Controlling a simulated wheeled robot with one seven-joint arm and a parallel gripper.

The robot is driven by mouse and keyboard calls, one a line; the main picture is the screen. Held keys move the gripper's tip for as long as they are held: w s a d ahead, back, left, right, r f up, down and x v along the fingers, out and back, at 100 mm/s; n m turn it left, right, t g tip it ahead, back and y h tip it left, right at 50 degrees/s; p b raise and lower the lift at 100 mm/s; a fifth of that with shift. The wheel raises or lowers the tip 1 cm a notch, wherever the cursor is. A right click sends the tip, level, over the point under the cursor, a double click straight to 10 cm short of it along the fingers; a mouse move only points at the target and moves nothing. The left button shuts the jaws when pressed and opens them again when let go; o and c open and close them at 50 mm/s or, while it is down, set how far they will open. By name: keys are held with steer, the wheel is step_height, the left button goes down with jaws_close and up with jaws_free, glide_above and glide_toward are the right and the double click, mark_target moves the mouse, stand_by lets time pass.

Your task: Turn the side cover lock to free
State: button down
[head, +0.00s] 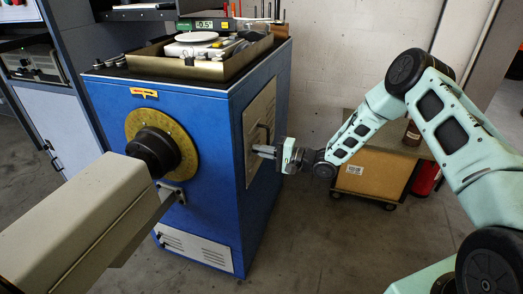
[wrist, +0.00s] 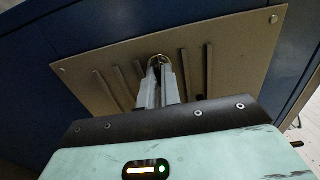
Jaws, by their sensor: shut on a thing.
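The side cover (head: 261,108) is a beige-grey panel on the right face of the blue cabinet (head: 213,130). In the wrist view the cover (wrist: 235,50) fills the upper middle, with raised slats and corner screws. My gripper (head: 257,149) reaches the cover from the right. In the wrist view its two grey fingers (wrist: 159,77) are shut on the lock (wrist: 159,60), a small round metal part near the middle of the cover. The fingers hide most of the lock, and I cannot read its setting. The cover lies flat against the cabinet.
A metal tray (head: 178,69) with tools and a white dish stands on the cabinet top. A yellow dial with a black hub (head: 153,150) is on the front face, behind a long beige housing (head: 75,225). A low wheeled cabinet (head: 366,172) stands behind my arm.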

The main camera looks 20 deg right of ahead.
stand_by(0.3)
steer(key=c, duration=1.6)
jaws_free()
steer(key=v, duration=1.7)
steer(key=shift+s+d, duration=0.15)
